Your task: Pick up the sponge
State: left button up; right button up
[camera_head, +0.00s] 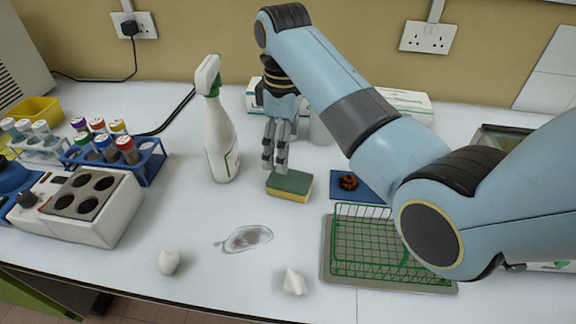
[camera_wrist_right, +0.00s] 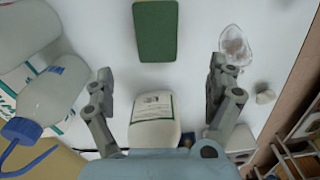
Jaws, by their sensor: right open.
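The sponge (camera_head: 289,186), green on top and yellow below, lies flat on the white table in the head view. My right gripper (camera_head: 274,163) points down just above and behind the sponge's left end. In the right wrist view, the sponge (camera_wrist_right: 156,31) shows its green face beyond the fingertips, between the lines of the two fingers. The fingers of my right gripper (camera_wrist_right: 163,66) are wide apart with nothing between them. I see no contact with the sponge. My left gripper is not in view.
A white spray bottle (camera_head: 221,140) stands close left of the gripper. A blue mat (camera_head: 366,183) with a brown object lies right of the sponge. A green wire rack (camera_head: 378,243) stands in front right.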

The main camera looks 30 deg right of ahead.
send_over(287, 179)
jog(key=f, duration=0.4)
jog(key=shift+s+a+f, duration=0.1)
jog(key=shift+a+f, duration=0.15)
jog(key=shift+f, duration=0.1)
jog(key=f, duration=0.5)
jog(key=shift+w+d, duration=0.2)
jog(key=shift+d, duration=0.1)
jog(key=shift+f, duration=0.35)
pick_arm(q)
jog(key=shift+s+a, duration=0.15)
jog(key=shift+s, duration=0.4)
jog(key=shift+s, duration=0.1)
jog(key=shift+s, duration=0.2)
pick_arm(e)
jog(key=c, duration=0.8)
